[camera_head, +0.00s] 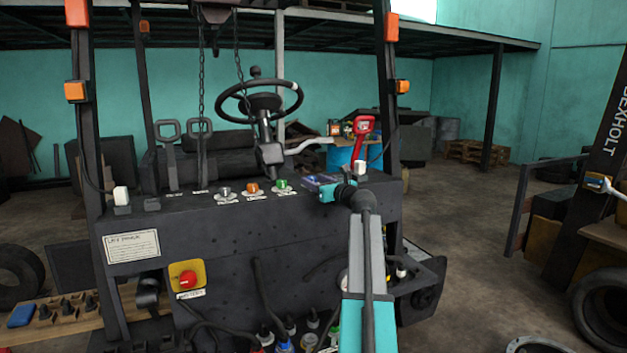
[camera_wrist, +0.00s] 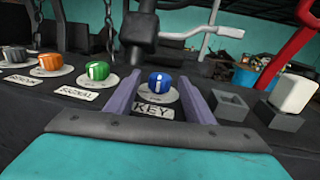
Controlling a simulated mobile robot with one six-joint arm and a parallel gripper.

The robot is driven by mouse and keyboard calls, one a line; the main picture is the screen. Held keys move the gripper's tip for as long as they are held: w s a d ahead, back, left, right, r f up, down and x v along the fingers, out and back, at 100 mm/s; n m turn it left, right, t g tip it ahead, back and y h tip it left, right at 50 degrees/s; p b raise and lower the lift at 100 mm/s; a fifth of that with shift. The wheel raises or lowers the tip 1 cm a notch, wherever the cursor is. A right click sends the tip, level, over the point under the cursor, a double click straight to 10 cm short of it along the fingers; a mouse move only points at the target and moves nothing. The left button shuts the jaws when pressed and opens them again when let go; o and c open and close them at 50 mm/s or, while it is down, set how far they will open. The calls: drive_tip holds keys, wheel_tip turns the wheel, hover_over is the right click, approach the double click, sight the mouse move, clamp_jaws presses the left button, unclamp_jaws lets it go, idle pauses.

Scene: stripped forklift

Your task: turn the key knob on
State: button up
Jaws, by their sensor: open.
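The key knob (camera_wrist: 160,83) is a round blue knob with a white mark, on a round plate on the dark dashboard, with a label reading KEY (camera_wrist: 153,111) in front of it. In the wrist view it lies between and beyond the two purple-grey fingers of my gripper (camera_wrist: 159,97), which are open and apart from it. The white mark looks roughly upright. In the head view my gripper (camera_head: 325,188) reaches over the right part of the dashboard, and I cannot make out the blue knob clearly there.
Green (camera_head: 282,186), orange (camera_head: 253,188) and grey (camera_head: 224,192) knobs sit in a row left of my gripper. A white block switch (camera_wrist: 293,94) and an empty square socket (camera_wrist: 232,105) are to the right. A red lever (camera_head: 361,134) and the steering wheel (camera_head: 287,112) rise behind.

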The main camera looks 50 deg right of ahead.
drive_tip(key=shift+w+d, duration=0.15)
drive_tip(key=shift+w, duration=0.4)
drive_tip(key=c, duration=1)
drive_tip(key=shift+c, duration=0.2)
drive_tip(key=h+p, duration=0.1)
drive_tip(key=m+h+p, duration=0.1)
drive_tip(key=p, duration=0.1)
drive_tip(key=shift+a+r+g, duration=0.1)
drive_tip(key=shift+a+g, duration=0.15)
drive_tip(key=shift+g, duration=0.05)
drive_tip(key=m+g+h+p, duration=0.1)
drive_tip(key=h+p, duration=0.1)
drive_tip(key=p, duration=0.1)
drive_tip(key=m+g+h+p, duration=0.1)
drive_tip(key=m+p, duration=0.1)
drive_tip(key=p, duration=0.2)
drive_tip(key=shift+w+a+h+p, duration=0.15)
drive_tip(key=shift+h+p, duration=0.15)
drive_tip(key=shift+h, duration=0.1)
drive_tip(key=shift+f+m+h+p, duration=0.2)
drive_tip(key=shift+m+h+p, duration=0.15)
drive_tip(key=shift+p, duration=0.35)
